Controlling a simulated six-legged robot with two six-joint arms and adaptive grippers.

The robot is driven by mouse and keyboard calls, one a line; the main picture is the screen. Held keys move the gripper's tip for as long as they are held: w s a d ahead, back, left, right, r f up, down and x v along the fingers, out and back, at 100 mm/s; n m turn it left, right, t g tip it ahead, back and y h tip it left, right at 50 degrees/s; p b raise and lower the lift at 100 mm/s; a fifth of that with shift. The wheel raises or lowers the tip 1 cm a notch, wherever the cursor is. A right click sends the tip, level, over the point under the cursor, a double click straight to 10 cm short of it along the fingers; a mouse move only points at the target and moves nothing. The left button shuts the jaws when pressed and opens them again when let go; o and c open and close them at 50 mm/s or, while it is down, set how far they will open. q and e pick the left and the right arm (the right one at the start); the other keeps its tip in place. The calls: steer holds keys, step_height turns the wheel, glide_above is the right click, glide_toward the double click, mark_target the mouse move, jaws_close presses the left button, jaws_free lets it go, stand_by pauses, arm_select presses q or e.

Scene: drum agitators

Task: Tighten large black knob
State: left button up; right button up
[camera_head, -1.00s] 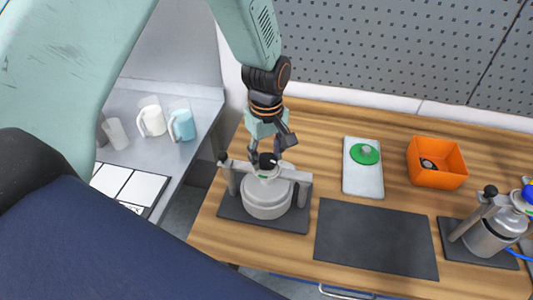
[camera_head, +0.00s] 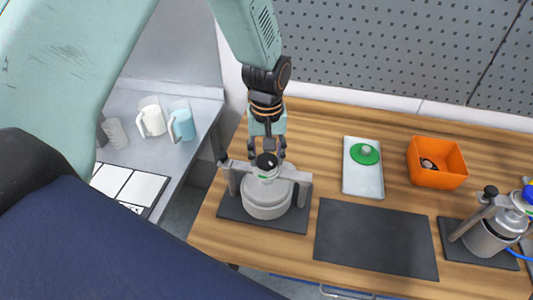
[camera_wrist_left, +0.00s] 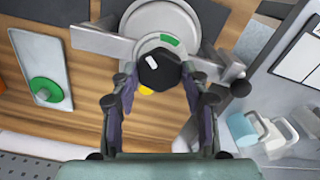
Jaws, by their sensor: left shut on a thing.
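The large black knob (camera_head: 266,161) sits on top of the clamp bar (camera_head: 240,166) across a grey metal drum (camera_head: 267,200). In the left wrist view the knob (camera_wrist_left: 158,70) is a black faceted cap with a white mark, between my two fingers. My left gripper (camera_head: 266,154) comes down from above and is shut on the knob, one finger on each side. It also shows in the left wrist view (camera_wrist_left: 158,88). A small black ball (camera_wrist_left: 241,88) ends the clamp's arm. My right gripper is not in view.
The drum stands on a dark mat (camera_head: 235,210). An empty dark mat (camera_head: 375,240), a white tray with a green-based knob (camera_head: 364,154), and an orange bin (camera_head: 437,165) lie to the right. A second clamped drum (camera_head: 488,236) is far right. Mugs (camera_head: 152,121) stand left.

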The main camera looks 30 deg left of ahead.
arm_select(q)
steer(key=m, duration=0.5)
steer(key=shift+w+r+m, duration=0.1)
steer(key=shift+m, duration=0.2)
steer(key=shift+w+m, duration=0.1)
steer(key=shift+m, duration=1.8)
steer(key=shift+r, duration=0.1)
steer(key=o, duration=1.2)
steer(key=shift+s, duration=0.25)
steer(key=shift+c, duration=0.2)
steer(key=shift+w, duration=0.1)
